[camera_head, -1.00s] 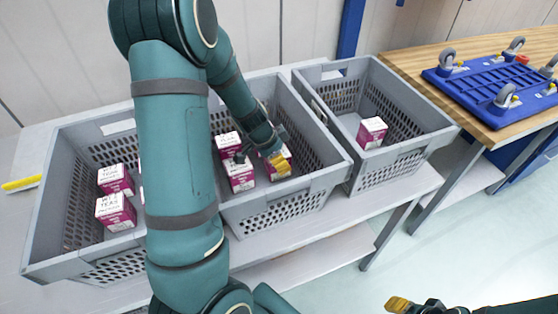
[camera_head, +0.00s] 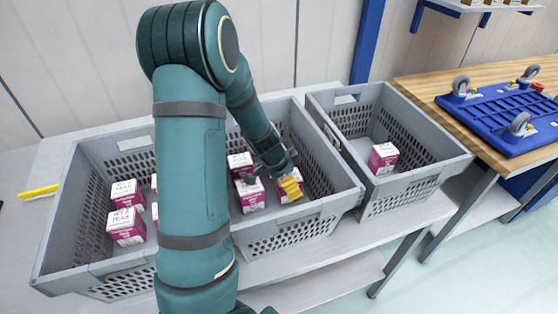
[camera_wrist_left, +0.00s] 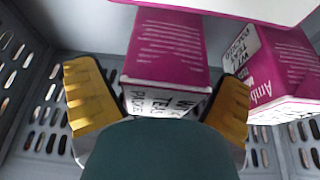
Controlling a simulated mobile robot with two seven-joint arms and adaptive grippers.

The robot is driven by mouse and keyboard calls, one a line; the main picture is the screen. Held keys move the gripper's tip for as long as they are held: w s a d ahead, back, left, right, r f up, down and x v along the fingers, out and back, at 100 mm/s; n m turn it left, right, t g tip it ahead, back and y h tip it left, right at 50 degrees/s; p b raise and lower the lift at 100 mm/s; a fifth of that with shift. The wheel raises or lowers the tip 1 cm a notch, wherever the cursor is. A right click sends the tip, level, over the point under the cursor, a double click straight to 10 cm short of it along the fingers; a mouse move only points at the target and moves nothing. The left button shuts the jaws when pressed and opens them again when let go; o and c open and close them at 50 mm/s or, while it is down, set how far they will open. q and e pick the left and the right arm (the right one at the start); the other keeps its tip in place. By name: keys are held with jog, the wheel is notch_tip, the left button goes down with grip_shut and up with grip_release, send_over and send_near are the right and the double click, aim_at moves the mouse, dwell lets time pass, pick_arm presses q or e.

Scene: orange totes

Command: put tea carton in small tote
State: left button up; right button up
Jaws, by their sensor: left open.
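Pink-and-white tea cartons stand in the large grey tote (camera_head: 95,265). My left gripper (camera_head: 272,184) reaches down into its right part, among several of them. In the left wrist view my open gripper (camera_wrist_left: 158,105) has one yellow finger on each side of a tea carton (camera_wrist_left: 167,48); I cannot tell whether they touch it. Another carton (camera_wrist_left: 275,65) stands close on the right. The small grey tote (camera_head: 415,190) is to the right of the large one and holds one tea carton (camera_head: 383,158). My right gripper is out of view.
More cartons (camera_head: 126,226) stand in the left part of the large tote, partly hidden by my arm. The small tote has free floor around its carton. A wooden table (camera_head: 420,95) with a blue wheeled dolly (camera_head: 505,120) stands at the right.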

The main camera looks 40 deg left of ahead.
pick_arm(q)
jog(key=p+v, duration=0.3)
jog(key=v, duration=0.9)
jog(key=shift+d+r, duration=0.15)
jog(key=shift+r, duration=0.05)
jog(key=shift+s+r, duration=0.25)
jog(key=shift+r, duration=0.15)
jog(key=shift+g+y, duration=0.3)
jog(key=shift+g, duration=0.1)
jog(key=b+x, duration=0.2)
jog(key=x, duration=0.2)
jog(key=w+b+x, duration=0.1)
jog(key=b+x, duration=0.1)
jog(key=x, duration=0.2)
jog(key=b+x, duration=0.3)
jog(key=x, duration=0.2)
jog(key=shift+w+d+r, duration=0.15)
jog(key=c, duration=1.4)
